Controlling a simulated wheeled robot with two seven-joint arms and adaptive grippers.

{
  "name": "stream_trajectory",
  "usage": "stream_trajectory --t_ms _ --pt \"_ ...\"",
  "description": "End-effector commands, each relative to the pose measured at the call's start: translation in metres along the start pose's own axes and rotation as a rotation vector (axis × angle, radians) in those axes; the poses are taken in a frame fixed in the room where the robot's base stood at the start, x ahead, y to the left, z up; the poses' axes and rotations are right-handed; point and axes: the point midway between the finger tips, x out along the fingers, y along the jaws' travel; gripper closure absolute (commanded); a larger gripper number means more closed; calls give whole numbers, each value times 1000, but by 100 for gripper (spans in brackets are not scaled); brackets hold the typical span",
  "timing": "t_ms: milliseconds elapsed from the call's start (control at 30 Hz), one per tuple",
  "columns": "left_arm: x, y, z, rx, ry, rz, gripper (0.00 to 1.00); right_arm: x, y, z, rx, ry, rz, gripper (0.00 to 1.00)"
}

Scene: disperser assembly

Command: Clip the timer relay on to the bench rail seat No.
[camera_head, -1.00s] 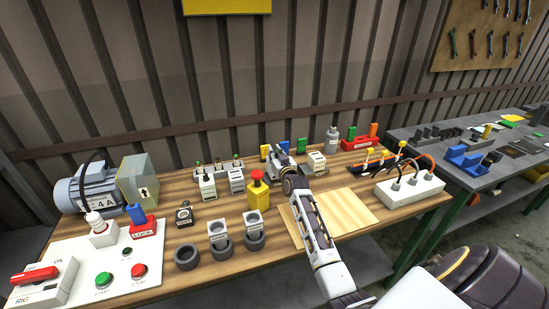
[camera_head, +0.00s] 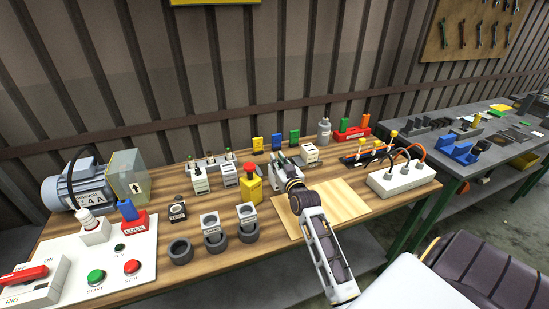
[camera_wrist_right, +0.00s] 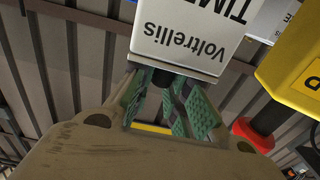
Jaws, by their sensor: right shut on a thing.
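The timer relay is a white box lettered "Voltrellis TIME…" (camera_wrist_right: 180,38), large at the top of the right wrist view. My right gripper (camera_wrist_right: 163,82) is shut on it, with green finger pads at its near end. In the head view my right gripper (camera_head: 280,172) is over the middle of the bench, just right of the yellow box with the red button (camera_head: 250,188). The held relay is a small white block there, partly covered by the gripper. I cannot make out the rail seat's number. My left gripper is not in view.
White modules (camera_head: 200,180) stand left of the yellow box, and another white block (camera_head: 309,153) stands to the gripper's right. A bare wooden board (camera_head: 335,203) lies in front. A white socket strip (camera_head: 400,180) is at the right. Grey rings and cups stand in front left.

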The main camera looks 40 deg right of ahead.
Motion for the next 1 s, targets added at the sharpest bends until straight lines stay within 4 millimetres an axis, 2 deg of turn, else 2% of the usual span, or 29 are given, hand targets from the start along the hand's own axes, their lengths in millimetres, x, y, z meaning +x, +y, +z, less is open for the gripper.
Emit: stream_trajectory --t_ms 200,500,1000 --pt "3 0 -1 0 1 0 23 -27 0 0 0 2 0 100" --pt "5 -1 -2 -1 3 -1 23 -49 0 -1 0 2 0 100" --pt "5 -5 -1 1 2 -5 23 -55 0 -1 0 3 0 100"
